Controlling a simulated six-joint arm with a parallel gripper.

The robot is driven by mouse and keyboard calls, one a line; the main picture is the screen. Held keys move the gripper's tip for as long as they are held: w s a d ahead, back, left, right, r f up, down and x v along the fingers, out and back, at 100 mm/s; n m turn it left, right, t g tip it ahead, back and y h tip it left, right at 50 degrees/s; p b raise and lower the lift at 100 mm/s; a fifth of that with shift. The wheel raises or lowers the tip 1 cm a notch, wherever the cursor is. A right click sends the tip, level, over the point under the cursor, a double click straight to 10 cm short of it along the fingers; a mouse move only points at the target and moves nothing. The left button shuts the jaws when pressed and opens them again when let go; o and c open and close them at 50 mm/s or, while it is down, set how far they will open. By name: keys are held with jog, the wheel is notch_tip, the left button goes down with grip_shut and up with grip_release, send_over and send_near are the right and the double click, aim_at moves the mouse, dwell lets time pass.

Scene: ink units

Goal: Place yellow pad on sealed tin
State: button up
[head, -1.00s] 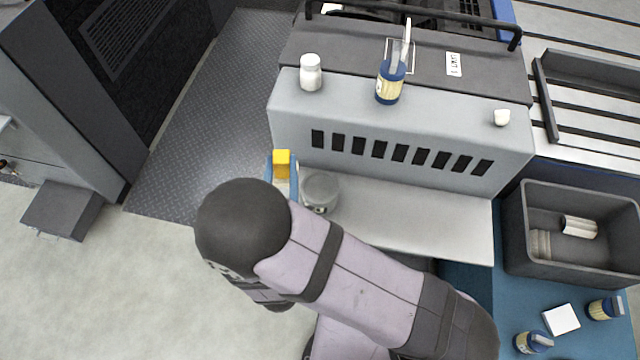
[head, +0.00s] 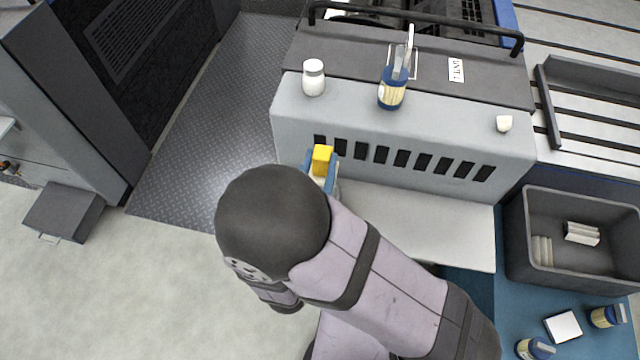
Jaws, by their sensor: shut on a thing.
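My gripper (head: 321,167), with blue fingers, is shut on the yellow pad (head: 322,155), a small block. It holds the pad over the left part of the pale shelf, close in front of the slotted grey housing. A round grey tin stood on this shelf in the earlier head view. It is now almost wholly hidden behind my gripper and arm, so I cannot tell whether the pad touches it.
The slotted housing (head: 400,125) rises behind the shelf (head: 430,220). A white bottle (head: 313,84), a blue-and-cream jar (head: 391,95) and a small white piece (head: 504,123) stand on it. A grey bin (head: 515,235) is at right. The shelf's right part is clear.

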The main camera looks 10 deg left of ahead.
jog(key=shift+f, duration=1.95)
jog(key=shift+f, duration=1.85)
jog(key=shift+f, duration=0.1)
jog(key=o, duration=1.1)
jog(key=shift+c, duration=0.2)
jog(key=shift+p, duration=0.3)
